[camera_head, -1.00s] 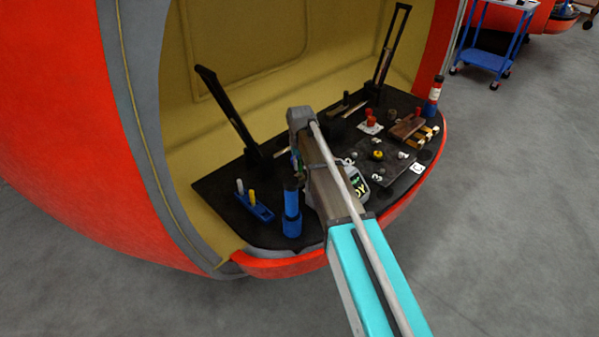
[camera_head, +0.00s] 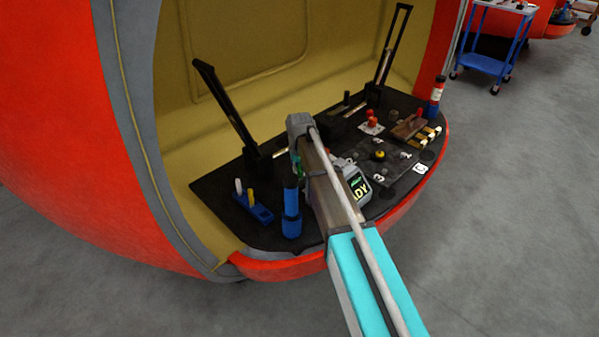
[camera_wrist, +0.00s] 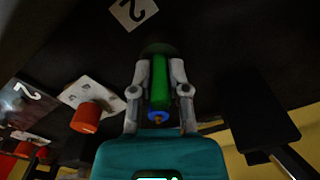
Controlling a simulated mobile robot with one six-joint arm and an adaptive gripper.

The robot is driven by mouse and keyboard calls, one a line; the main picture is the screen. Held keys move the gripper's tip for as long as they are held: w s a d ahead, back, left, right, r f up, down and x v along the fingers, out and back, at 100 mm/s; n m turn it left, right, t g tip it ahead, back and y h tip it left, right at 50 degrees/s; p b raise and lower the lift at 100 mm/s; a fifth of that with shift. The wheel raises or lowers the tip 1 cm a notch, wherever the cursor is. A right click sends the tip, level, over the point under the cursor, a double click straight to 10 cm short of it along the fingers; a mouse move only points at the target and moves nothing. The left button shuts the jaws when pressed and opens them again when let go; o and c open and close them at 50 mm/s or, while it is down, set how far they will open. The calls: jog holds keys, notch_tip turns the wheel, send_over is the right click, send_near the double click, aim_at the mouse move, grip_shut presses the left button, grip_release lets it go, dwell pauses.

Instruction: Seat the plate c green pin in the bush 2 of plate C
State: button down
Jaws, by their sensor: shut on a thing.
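My gripper (camera_wrist: 158,72) is shut on the green pin (camera_wrist: 159,80), which has a blue end with a small brownish tip and lies between the two grey fingers in the wrist view. In the head view the green pin (camera_head: 296,165) shows only as a sliver beside my arm, above the dark deck. Plate C (camera_head: 401,173) is a dark plate on the right of the deck, with a white C label (camera_head: 421,168) at its corner and number labels on it. A yellow piece (camera_head: 378,155) stands on it. My gripper is left of plate C. I cannot make out bush 2 clearly.
A blue holder (camera_head: 258,211) with a white and a yellow pin and a blue cylinder (camera_head: 291,212) stand at the front left. Black uprights (camera_head: 224,105) rise behind. Red pieces (camera_head: 372,118) stand on a white plate. The wrist view shows a black block (camera_wrist: 258,110) at right.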

jog(key=shift+f, duration=0.15)
jog(key=c, duration=0.6)
grip_release()
notch_tip(320, 180, up, 12)
jog(key=p, duration=1.2)
dwell(0.5)
